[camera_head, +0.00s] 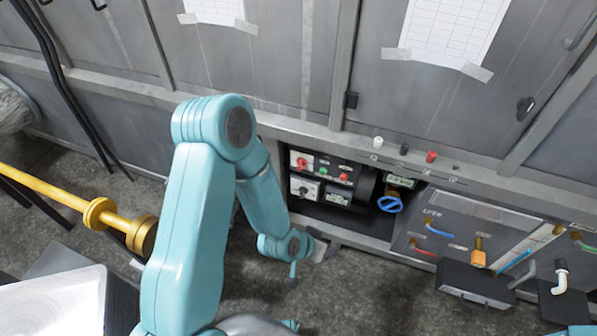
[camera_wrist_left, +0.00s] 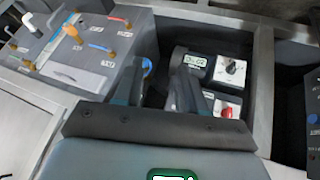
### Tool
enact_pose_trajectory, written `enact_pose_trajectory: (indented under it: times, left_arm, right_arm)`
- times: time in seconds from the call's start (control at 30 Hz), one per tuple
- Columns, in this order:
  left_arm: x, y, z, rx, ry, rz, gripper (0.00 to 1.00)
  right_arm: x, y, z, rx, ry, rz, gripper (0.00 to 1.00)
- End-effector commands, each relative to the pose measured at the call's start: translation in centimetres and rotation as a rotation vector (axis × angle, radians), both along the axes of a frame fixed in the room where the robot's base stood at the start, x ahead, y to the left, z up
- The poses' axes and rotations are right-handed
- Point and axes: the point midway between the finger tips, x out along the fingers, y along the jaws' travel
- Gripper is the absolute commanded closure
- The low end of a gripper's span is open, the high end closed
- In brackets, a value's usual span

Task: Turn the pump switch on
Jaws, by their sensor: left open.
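The control panel (camera_head: 322,176) is set in a recess of the grey cabinet. It has a red knob (camera_head: 301,162) at upper left, a dark rotary knob (camera_head: 303,190) on a white plate at lower left, and small green and red buttons. The labels are too small to read, so I cannot tell which one is the pump switch. In the left wrist view, the rotary knob (camera_wrist_left: 232,67), the red knob (camera_wrist_left: 227,112) and a small display (camera_wrist_left: 195,61) are right of the fingers. My left gripper (camera_head: 308,262) is open and empty, in front of and below the panel; its fingers (camera_wrist_left: 158,75) touch no knob visibly.
A blue valve wheel (camera_head: 390,204) is right of the panel. A grey box (camera_head: 475,235) with coloured handles stands farther right. A yellow pipe (camera_head: 60,192) juts in at left. The floor (camera_head: 370,295) below the panel is clear.

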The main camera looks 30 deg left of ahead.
Motion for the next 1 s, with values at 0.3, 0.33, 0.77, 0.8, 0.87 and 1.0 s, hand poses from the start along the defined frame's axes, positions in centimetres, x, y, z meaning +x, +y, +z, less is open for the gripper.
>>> enact_pose_trajectory:
  times: [0.3,0.33,0.77,0.8,0.87,1.0]
  left_arm:
    - [8.0,9.6,-0.3,0.16,-0.385,0.143,0.6]
    - [8.5,10.9,-0.2,0.179,-0.422,0.166,0.6]
    - [9.1,19.9,-0.5,0.293,-0.584,0.329,0.6]
    - [9.4,20.0,-0.6,0.294,-0.583,0.33,0.6]
    - [10.0,20.1,-0.9,0.293,-0.582,0.329,0.6]
    - [12.5,20.6,-2.0,0.292,-0.582,0.327,0.6]
  right_arm:
    - [0.0,0.0,-10.0,0.0,0.0,0.0,1.0]
    - [0.0,0.0,-11.2,0.0,0.0,0.0,1.0]
    - [0.0,0.0,-19.1,0.0,-0.001,0.0,1.0]
    - [0.0,0.0,-19.1,0.0,-0.001,0.0,1.0]
    - [0.0,0.0,-19.1,0.0,-0.001,0.0,1.0]
    - [0.0,0.0,-19.4,0.0,-0.001,0.0,1.0]
